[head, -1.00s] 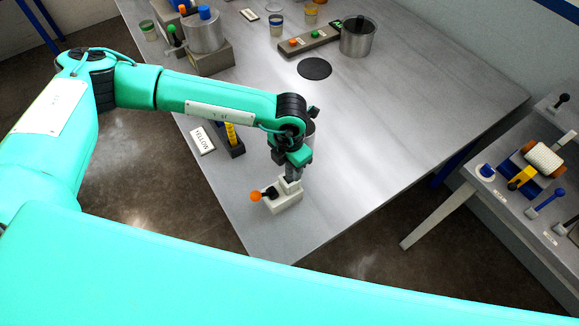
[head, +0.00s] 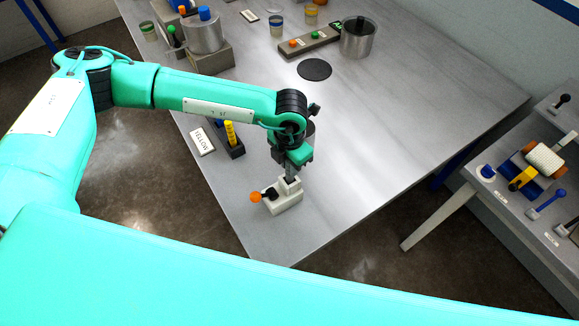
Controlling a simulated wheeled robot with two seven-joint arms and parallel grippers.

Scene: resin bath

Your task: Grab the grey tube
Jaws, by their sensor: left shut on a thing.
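My left gripper (head: 291,174) points down near the front corner of the table, right above a white block device (head: 286,203). It is shut on a narrow grey piece, which appears to be the grey tube; the fingers and wrist hide most of it. I cannot tell whether its lower end touches the white device. The device has a black lever with an orange knob (head: 256,197) on its left. My right gripper is not in view.
A dark rack (head: 236,152) with a yellow tube (head: 230,133) stands left of the wrist, beside a white label (head: 202,141). A metal pot (head: 358,41), a black disc (head: 314,69) and a button box (head: 308,42) lie farther back. The table's right part (head: 430,110) is clear.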

